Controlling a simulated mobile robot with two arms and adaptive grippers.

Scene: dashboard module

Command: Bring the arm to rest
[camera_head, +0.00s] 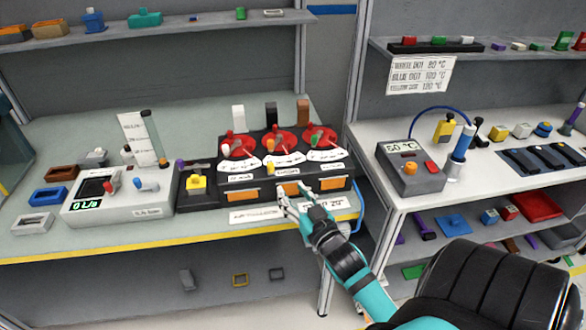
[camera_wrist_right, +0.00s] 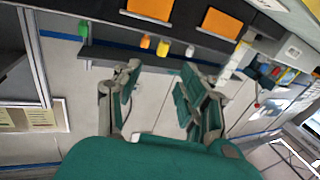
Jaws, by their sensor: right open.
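My right gripper (camera_head: 297,200) is in front of the dashboard module (camera_head: 240,193), near its lower right front edge. The module is a black box with red dials, white scales and orange labels on its front. In the right wrist view my right gripper (camera_wrist_right: 150,95) has its two fingers spread, with nothing between them. The orange labels (camera_wrist_right: 212,22) of the module show above the fingers there. Whether a fingertip touches the module I cannot tell. My right arm is teal and black and comes in from the lower right. My left gripper is not in view.
A grey device with a display (camera_head: 115,195) stands left of the module. A grey temperature box (camera_head: 410,168) stands on the right bench. The bench's yellow front edge (camera_head: 150,245) runs below the module. Shelves (camera_head: 180,25) with small parts are above. Open floor lies in front.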

